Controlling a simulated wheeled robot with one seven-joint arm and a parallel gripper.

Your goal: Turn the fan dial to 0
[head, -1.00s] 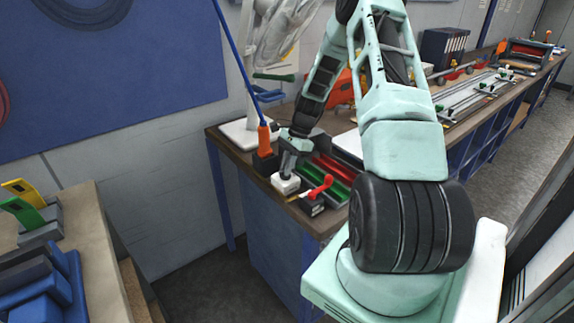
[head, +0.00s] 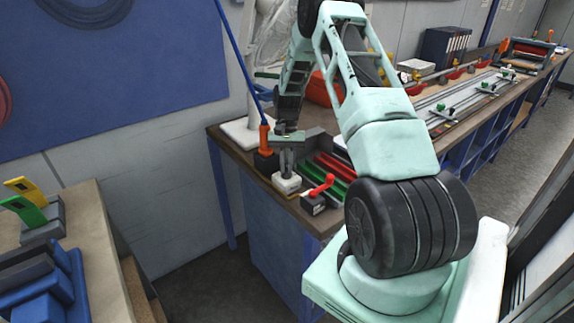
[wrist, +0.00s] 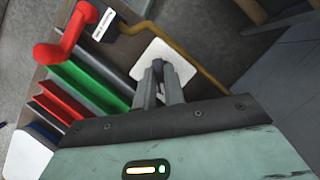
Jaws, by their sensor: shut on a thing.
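The fan control box (head: 286,187) is a small white block near the front left corner of the far bench. It shows as a white square in the wrist view (wrist: 180,62). My gripper (head: 287,174) points down onto the box from above. In the wrist view my gripper (wrist: 159,70) has its fingers closed together at the middle of the box, shut on the dial. The dial itself is mostly hidden between the fingers, and I cannot read its setting or any numbers. The white fan (head: 268,35) stands behind, partly hidden by my arm.
A red crank handle on a dark block (head: 314,203) stands close to the right of the box. Green and red trays (head: 336,172) lie behind it. An orange-handled tool (head: 264,138) stands at the left.

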